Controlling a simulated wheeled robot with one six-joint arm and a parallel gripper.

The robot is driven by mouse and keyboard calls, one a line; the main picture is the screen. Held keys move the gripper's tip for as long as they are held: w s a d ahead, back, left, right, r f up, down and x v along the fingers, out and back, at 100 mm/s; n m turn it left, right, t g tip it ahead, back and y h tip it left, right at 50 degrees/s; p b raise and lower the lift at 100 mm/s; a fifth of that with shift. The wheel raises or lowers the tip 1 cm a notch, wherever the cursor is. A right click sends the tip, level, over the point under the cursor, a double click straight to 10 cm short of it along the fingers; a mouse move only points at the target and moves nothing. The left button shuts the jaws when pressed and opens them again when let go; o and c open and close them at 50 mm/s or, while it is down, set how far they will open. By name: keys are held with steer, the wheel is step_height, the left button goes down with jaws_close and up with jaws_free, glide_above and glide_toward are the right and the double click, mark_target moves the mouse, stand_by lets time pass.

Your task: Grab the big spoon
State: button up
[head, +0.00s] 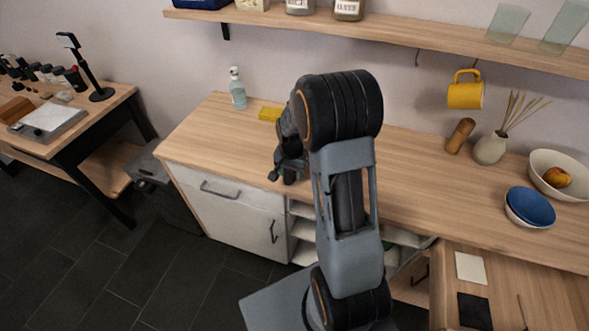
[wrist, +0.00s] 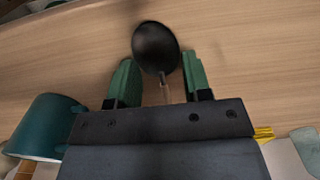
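A big spoon (wrist: 156,47) with a round black head shows in the wrist view. Its thin, light handle runs down between the two green finger pads of my gripper (wrist: 158,84). The pads stand wide apart, with clear gaps on both sides of the handle, so my gripper is open and not touching it. The lower part of the handle is hidden behind the gripper body. In the head view my gripper (head: 287,170) is at the front edge of the counter, partly behind my arm, and the spoon is hidden there.
A dark teal pot or cup (wrist: 45,128) is close at the left in the wrist view. On the counter (head: 405,165) are a soap bottle (head: 237,90), a yellow sponge (head: 270,114), a vase (head: 489,149) and a blue bowl (head: 530,207). The counter's middle right is clear.

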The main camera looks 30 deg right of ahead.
steer(key=c, duration=0.6)
steer(key=shift+o, duration=0.2)
